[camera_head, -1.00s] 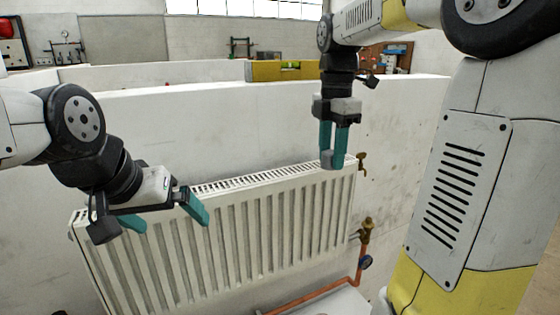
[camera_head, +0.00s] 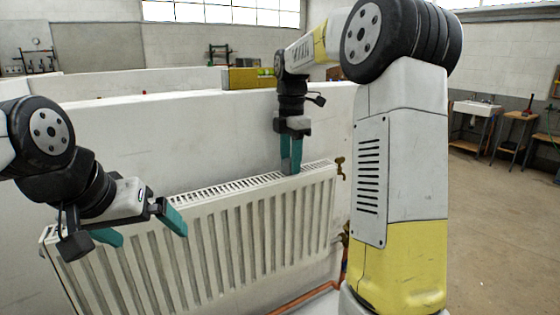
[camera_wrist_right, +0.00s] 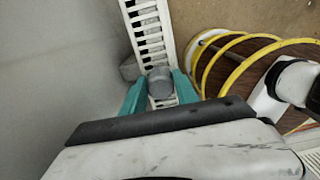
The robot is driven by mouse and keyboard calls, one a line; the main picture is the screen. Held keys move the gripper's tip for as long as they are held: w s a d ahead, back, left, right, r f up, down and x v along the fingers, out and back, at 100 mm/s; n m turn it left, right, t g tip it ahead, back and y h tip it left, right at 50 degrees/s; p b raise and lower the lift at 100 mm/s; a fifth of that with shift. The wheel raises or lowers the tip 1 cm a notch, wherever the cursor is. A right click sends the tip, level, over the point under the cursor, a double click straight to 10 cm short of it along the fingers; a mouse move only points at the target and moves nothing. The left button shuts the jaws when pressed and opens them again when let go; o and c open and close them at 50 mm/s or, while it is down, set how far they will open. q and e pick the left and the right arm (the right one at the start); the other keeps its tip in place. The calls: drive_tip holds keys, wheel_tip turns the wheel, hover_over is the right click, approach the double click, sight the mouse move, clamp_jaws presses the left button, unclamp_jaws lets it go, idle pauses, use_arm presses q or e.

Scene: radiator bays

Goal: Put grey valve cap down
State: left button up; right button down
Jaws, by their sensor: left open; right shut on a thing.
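The grey valve cap (camera_wrist_right: 160,82) sits between the teal fingertips of my right gripper (camera_wrist_right: 158,92) in the right wrist view, over the slotted top of the white radiator (camera_wrist_right: 148,30). In the head view my right gripper (camera_head: 291,170) points straight down at the radiator's top edge (camera_head: 230,187), near its right end. The cap cannot be made out there, and I cannot tell whether it touches the radiator. My left gripper (camera_head: 146,230) is open and empty in front of the radiator's left part.
A white partition wall (camera_head: 190,120) stands behind the radiator. A brass valve (camera_head: 340,168) is at its upper right corner, and a copper pipe (camera_head: 305,299) runs below. A yellow hose (camera_wrist_right: 235,42) lies coiled in the wrist view. Open floor (camera_head: 490,240) is at the right.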

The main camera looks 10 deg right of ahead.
drive_tip(key=c, duration=0.9)
unclamp_jaws()
drive_tip(key=shift+f, duration=0.1)
drive_tip(key=shift+c, duration=0.2)
wheel_tip(320, 180, up, 11)
drive_tip(key=s+r+m+t, duration=0.1)
drive_tip(key=s+m+t, duration=0.1)
drive_tip(key=s+m, duration=0.4)
drive_tip(key=s+a+f+m+t+y, duration=0.1)
drive_tip(key=s+f+m+t, duration=0.1)
drive_tip(key=s+f+m, duration=0.4)
drive_tip(key=s+a+f+m+t+y, duration=0.1)
drive_tip(key=s+f+m+t, duration=0.1)
drive_tip(key=s+f+m, duration=0.4)
drive_tip(key=s+m, duration=0.3)
drive_tip(key=s, duration=0.3)
drive_tip(key=shift+s+a+f, duration=0.25)
drive_tip(key=shift+f, duration=0.05)
